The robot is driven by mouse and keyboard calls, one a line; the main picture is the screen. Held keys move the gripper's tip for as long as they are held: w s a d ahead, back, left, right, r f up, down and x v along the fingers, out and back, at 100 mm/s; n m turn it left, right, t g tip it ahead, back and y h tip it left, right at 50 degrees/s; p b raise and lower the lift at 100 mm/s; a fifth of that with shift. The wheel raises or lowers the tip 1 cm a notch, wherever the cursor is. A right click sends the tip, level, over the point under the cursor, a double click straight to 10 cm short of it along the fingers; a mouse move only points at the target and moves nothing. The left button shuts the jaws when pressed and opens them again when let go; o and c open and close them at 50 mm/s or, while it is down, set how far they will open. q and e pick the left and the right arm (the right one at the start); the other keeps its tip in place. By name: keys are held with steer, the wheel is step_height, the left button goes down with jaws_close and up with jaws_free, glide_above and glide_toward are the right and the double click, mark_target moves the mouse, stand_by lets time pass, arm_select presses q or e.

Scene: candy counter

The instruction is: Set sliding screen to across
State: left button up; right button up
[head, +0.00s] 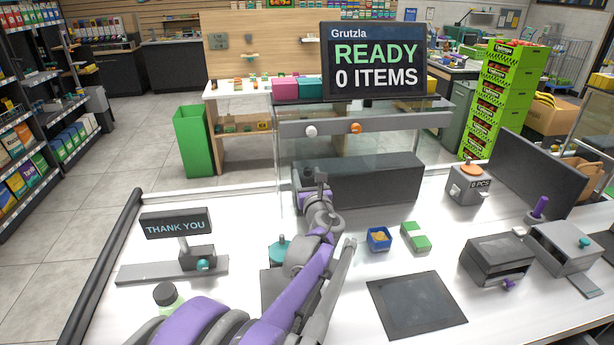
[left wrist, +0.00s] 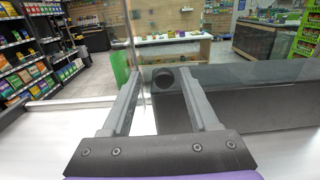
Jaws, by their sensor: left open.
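The sliding screen appears to be the dark panel (head: 375,180) with clear glass above it, standing at the far side of the white counter. In the left wrist view the dark panel (left wrist: 245,100) fills the right side. A round dark knob (left wrist: 163,78) shows near the panel's left end. My left gripper (head: 319,182) reaches up to that left end. In the left wrist view its two fingers (left wrist: 160,88) are apart, with the knob framed between their tips. I cannot tell whether they touch it. My right gripper is not in view.
A grey rail (head: 385,122) with a white and an orange knob runs above the panel. The READY display (head: 374,60) stands over it. A THANK YOU sign (head: 176,224) is left of my arm. A blue box (head: 379,239) and a green-white box (head: 415,236) sit right of it.

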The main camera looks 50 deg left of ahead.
arm_select(q)
steer(key=v, duration=1.1)
steer(key=shift+a+r, duration=0.1)
